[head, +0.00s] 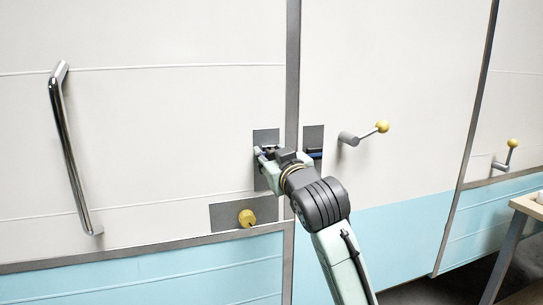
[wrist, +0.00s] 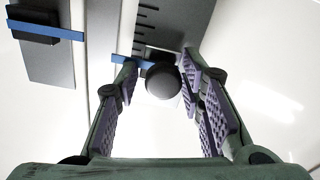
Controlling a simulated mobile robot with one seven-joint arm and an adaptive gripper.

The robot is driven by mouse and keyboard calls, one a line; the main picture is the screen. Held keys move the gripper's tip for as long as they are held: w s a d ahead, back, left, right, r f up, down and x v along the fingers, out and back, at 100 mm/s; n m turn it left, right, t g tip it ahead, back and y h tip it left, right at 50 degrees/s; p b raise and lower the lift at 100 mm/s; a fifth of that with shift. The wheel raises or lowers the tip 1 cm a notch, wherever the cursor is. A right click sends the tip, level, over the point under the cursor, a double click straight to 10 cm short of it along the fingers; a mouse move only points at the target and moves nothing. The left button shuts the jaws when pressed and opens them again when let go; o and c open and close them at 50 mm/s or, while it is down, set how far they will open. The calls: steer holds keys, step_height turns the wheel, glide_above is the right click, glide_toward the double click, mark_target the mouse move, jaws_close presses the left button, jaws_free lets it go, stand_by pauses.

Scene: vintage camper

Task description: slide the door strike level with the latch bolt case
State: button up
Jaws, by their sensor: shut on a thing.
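The door strike shows in the wrist view as a dark slider with a round dark knob (wrist: 163,82) and a blue line (wrist: 122,59), on a grey plate with tick marks (wrist: 185,22). My gripper (wrist: 160,80) is shut on the knob, one finger on either side; it also covers most of the strike in the head view (head: 264,152). The latch bolt case (wrist: 36,30) is a dark block with its own blue line, on the neighbouring grey plate; in the head view it is right of the seam (head: 314,153). In the wrist view the two blue lines are offset, the strike's lying lower.
A grey seam strip (head: 292,70) runs between the plates. A yellow knob (head: 246,217) on a grey plate sits below left of my gripper. A chrome handle (head: 74,150) is at far left, yellow-tipped levers (head: 382,127) at right. A table (head: 530,205) stands at the right edge.

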steer(key=shift+a, duration=0.2)
jaws_close()
steer(key=shift+f, duration=0.1)
steer(key=shift+a+f+b, duration=0.1)
steer(key=shift+f+b, duration=0.55)
steer(key=shift+f, duration=0.2)
steer(key=shift+r, duration=0.1)
steer(key=o, duration=0.7)
jaws_free()
